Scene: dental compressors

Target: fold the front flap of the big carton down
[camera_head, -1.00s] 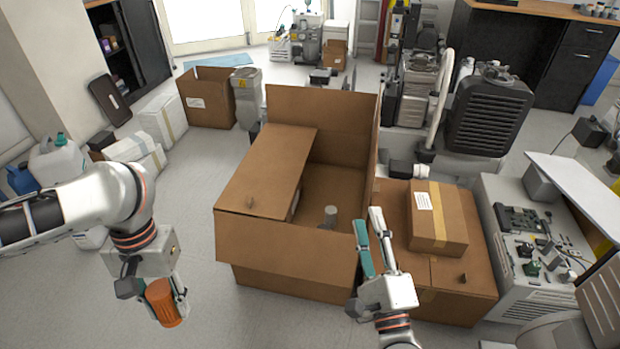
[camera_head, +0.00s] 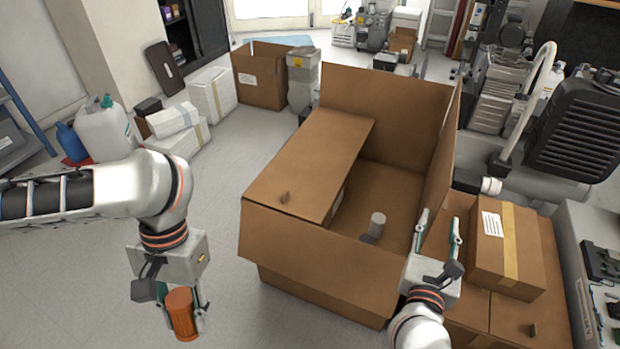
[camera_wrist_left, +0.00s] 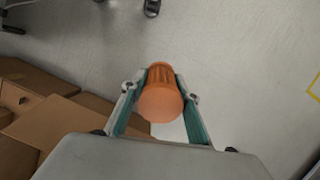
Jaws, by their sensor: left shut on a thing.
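The big brown carton (camera_head: 400,195) stands open in the middle of the head view. Its front flap (camera_head: 310,255) hangs outward and down over the front wall. Its left flap (camera_head: 310,165) lies folded inward over part of the opening; the back flap (camera_head: 385,110) and right flap (camera_head: 440,160) stand up. A grey cylindrical item (camera_head: 377,226) shows inside. My left gripper (camera_head: 183,312) is shut on an orange ribbed cylinder (camera_wrist_left: 160,95), left of the carton and apart from it. My right gripper (camera_head: 437,235) has its fingers apart at the right flap's front end; contact is unclear.
Right of the big carton, a small taped carton (camera_head: 507,245) sits on a larger closed carton (camera_head: 515,312). A black ribbed machine (camera_head: 585,125) stands behind them. White boxes (camera_head: 212,95), an open carton (camera_head: 270,75) and a white jug (camera_head: 103,130) stand at left. The floor left of the carton is clear.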

